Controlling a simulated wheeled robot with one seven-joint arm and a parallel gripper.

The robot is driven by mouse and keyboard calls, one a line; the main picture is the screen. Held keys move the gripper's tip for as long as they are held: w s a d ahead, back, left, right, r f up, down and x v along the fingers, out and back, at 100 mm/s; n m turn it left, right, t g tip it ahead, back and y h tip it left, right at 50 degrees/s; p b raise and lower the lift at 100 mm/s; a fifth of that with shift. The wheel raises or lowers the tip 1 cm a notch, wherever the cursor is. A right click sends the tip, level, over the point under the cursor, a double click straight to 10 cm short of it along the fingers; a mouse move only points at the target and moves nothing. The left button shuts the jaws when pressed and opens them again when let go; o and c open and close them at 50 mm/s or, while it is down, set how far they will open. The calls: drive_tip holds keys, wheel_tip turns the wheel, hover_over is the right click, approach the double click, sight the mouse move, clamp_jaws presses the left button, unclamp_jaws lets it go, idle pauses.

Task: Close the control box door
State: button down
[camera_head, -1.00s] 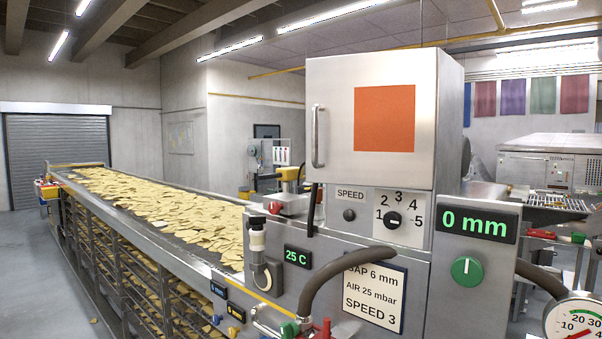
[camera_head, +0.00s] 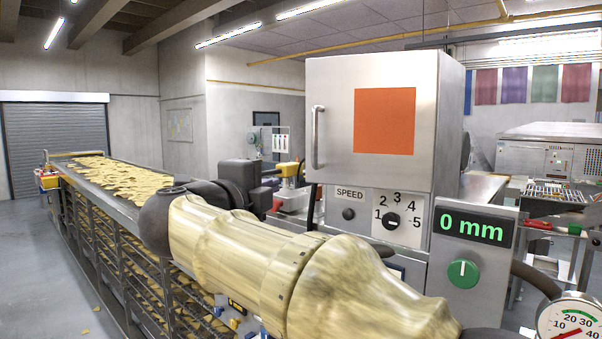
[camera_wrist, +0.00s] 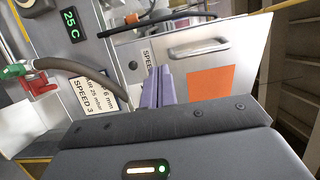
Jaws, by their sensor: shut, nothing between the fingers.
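The control box door (camera_head: 335,100) is a pale metal panel with an orange square (camera_head: 384,121) and a bar handle (camera_head: 318,137) at its left edge. It faces me above the speed dial, with its edges looking flush with the box and no gap visible. In the wrist view the door (camera_wrist: 245,55) fills the right side, tilted, with its handle (camera_wrist: 197,48) beyond the fingers. My gripper (camera_wrist: 158,72) has its purple fingers together and empty, in front of the speed panel below the handle. Whether they touch anything cannot be told.
The speed dial (camera_head: 391,221) and the 0 mm display panel (camera_head: 474,231) are below and right of the door. A pressure gauge (camera_head: 573,322) is at the lower right. The chip conveyor (camera_head: 120,180) runs away at left. A hose (camera_wrist: 75,66) arches near the fingers.

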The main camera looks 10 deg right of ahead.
sight(307, 173)
drive_tip(key=shift+w+d, duration=0.1)
drive_tip(key=shift+w, duration=0.1)
drive_tip(key=p+x, duration=0.7)
drive_tip(key=x, duration=0.5)
drive_tip(key=shift+w+d+r, duration=0.15)
drive_tip(key=shift+w, duration=0.05)
drive_tip(key=shift+w+d+p, duration=0.35)
drive_tip(key=shift+w, duration=0.15)
drive_tip(key=shift+f, duration=0.2)
